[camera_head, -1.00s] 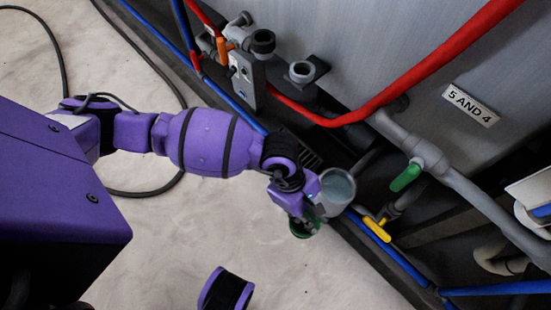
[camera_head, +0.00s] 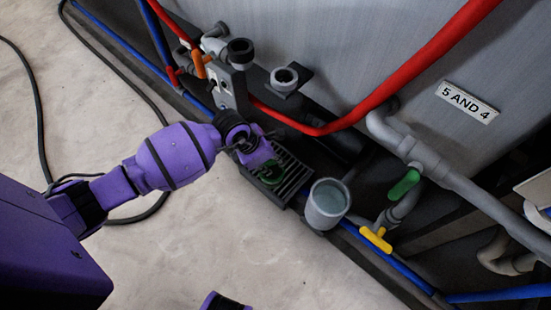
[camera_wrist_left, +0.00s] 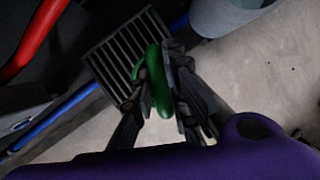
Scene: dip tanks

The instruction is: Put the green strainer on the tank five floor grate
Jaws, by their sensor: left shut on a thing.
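The green strainer (camera_head: 270,176) is in my left gripper (camera_head: 262,165), which is shut on it. In the left wrist view the strainer (camera_wrist_left: 158,82) shows between the dark fingers of the gripper (camera_wrist_left: 165,85). The dark slatted floor grate (camera_head: 293,178) lies by the tank wall, and the strainer is over its near left part. In the left wrist view the grate (camera_wrist_left: 113,52) lies behind the strainer. I cannot tell whether the strainer touches it. My right gripper is not in view.
A grey cup-like pot with liquid (camera_head: 326,206) stands just right of the grate. A red pipe (camera_head: 400,85), a green valve handle (camera_head: 404,184) and a yellow valve handle (camera_head: 376,239) are near the tank marked "5 AND 4" (camera_head: 467,102). Pale floor (camera_head: 220,240) is open in front.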

